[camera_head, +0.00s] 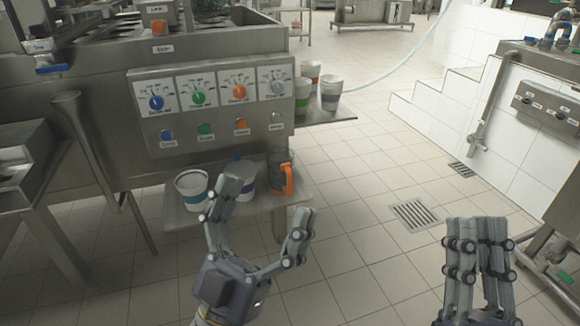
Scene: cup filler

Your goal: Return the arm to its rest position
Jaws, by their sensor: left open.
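My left gripper (268,192) is open, with its fingers spread wide and nothing between them. It is in the lower middle of the head view, in front of the low metal shelf (180,218). My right gripper (478,222) is at the lower right, fingers pointing up and close side by side, with no object seen in it. On the shelf stand a white cup with a teal band (191,188), a purple-banded cup (249,174) partly hidden behind my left fingers, and a dark cup with an orange handle (287,180).
The filling machine's panel (210,105) has coloured dials and buttons above the shelf. More cups (331,92) stand on a side shelf at its right. The tiled floor (350,215) is open between the machine and the white steps (440,100). A metal unit (550,110) is at right.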

